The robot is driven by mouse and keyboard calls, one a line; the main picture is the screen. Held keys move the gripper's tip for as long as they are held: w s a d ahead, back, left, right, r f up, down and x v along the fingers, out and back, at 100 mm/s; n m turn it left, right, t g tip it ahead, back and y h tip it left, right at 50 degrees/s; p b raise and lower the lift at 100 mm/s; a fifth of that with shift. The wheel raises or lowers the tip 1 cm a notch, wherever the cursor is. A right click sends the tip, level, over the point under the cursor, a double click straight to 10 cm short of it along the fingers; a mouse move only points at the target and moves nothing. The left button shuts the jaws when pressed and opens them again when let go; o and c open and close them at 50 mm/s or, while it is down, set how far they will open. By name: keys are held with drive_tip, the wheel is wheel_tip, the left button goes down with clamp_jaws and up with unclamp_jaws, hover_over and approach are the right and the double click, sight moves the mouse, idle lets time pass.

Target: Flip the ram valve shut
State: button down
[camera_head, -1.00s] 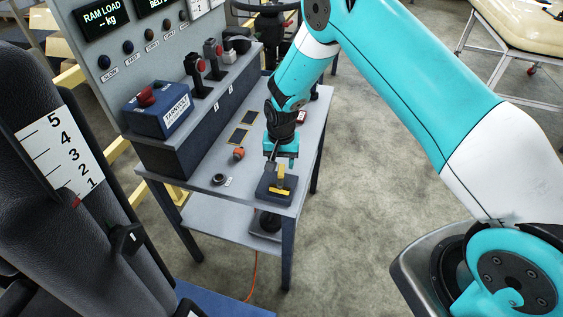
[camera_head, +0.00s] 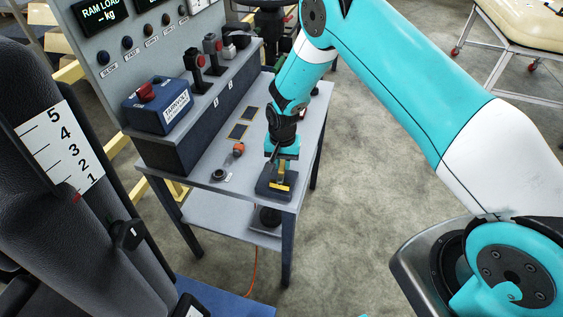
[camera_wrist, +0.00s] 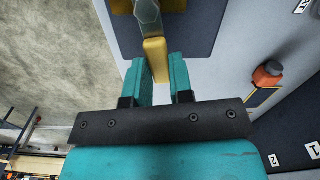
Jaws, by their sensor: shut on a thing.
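The ram valve is a dark block (camera_head: 270,190) with a yellow lever (camera_head: 282,170) on the near end of the grey trolley top. In the wrist view the yellow lever (camera_wrist: 155,50) reaches down from a grey hex-shaped pivot (camera_wrist: 147,14) into the space between my fingers. My gripper (camera_head: 281,158) is teal and stands right over the block. Its two fingers show in the wrist view (camera_wrist: 158,72), one on each side of the lever's end. It is shut on the lever. The gripper partly hides the lever in the head view.
On the trolley (camera_head: 235,195) an orange knob (camera_head: 238,149) and a dark ring (camera_head: 219,174) lie left of the valve. A blue box with a red button (camera_head: 147,92) and a control panel stand behind. Open floor lies to the right.

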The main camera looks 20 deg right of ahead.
drive_tip(key=shift+s+d+m+b, duration=0.2)
drive_tip(key=shift+d+m+b, duration=0.15)
drive_tip(key=shift+m, duration=0.65)
drive_tip(key=c, duration=1)
unclamp_jaws()
wheel_tip(320, 180, up, 18)
drive_tip(key=b, duration=0.3)
drive_tip(key=shift+f+b, duration=0.25)
drive_tip(key=shift+b, duration=0.1)
